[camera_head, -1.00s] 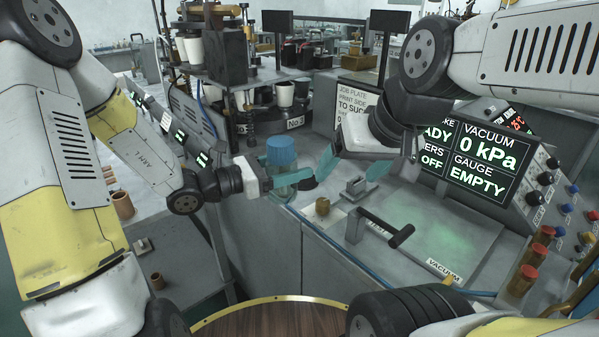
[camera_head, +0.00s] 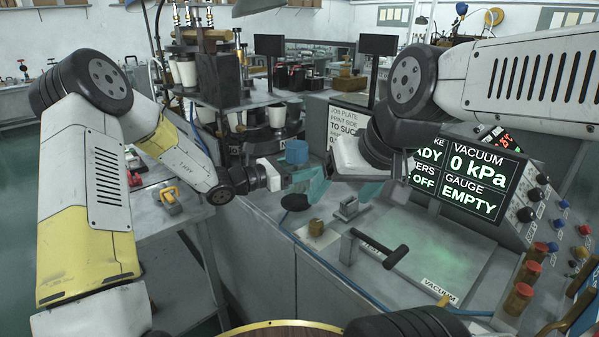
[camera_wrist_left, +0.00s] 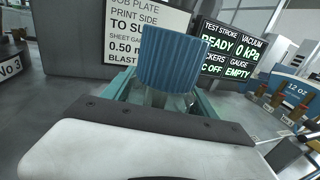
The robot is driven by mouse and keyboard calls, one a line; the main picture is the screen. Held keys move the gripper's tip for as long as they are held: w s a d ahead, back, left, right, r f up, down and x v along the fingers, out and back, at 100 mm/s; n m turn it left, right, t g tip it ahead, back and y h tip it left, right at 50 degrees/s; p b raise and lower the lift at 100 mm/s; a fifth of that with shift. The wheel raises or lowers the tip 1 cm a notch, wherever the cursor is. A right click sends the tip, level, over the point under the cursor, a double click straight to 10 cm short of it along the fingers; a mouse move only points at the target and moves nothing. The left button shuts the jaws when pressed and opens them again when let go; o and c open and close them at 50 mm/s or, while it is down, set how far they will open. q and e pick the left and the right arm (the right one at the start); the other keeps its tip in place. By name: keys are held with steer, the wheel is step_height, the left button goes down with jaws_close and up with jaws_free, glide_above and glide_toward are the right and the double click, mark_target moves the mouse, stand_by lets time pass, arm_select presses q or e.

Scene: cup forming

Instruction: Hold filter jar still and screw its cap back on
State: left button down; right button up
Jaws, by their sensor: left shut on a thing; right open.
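The filter jar is clear glass (camera_wrist_left: 160,98) with a ribbed blue cap (camera_head: 297,152) on its top, also large in the left wrist view (camera_wrist_left: 172,58). I cannot tell how tightly the cap is seated. My left gripper (camera_head: 306,180) is shut on the jar below the cap, its teal fingers on either side, and seems to hold it above the bench, roughly upright. My right gripper (camera_head: 350,176) is open and empty just right of the jar, its teal fingers spread, one close to the cap. The fingers hide much of the glass.
A dark round pad (camera_head: 295,202) lies on the bench below the jar. A small brown block (camera_head: 315,228), a metal clamp (camera_head: 348,208) and a black-handled lever (camera_head: 385,250) are nearby. The vacuum screen (camera_head: 470,180) stands at right, the cup machine (camera_head: 235,80) behind.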

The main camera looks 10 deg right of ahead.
arm_select(q)
steer(key=shift+w+d, duration=0.2)
steer(key=shift+w, duration=0.15)
steer(key=shift+w+d+f, duration=0.15)
steer(key=shift+w+d, duration=0.1)
steer(key=shift+w, duration=0.2)
steer(key=shift+f, duration=1.65)
steer(key=shift+c, duration=1.3)
jaws_free()
steer(key=shift+f, duration=0.15)
steer(key=shift+s+a, duration=0.1)
steer(key=shift+a, duration=0.05)
steer(key=v, duration=1.1)
steer(key=shift+s+a, duration=0.1)
steer(key=shift+a, duration=0.3)
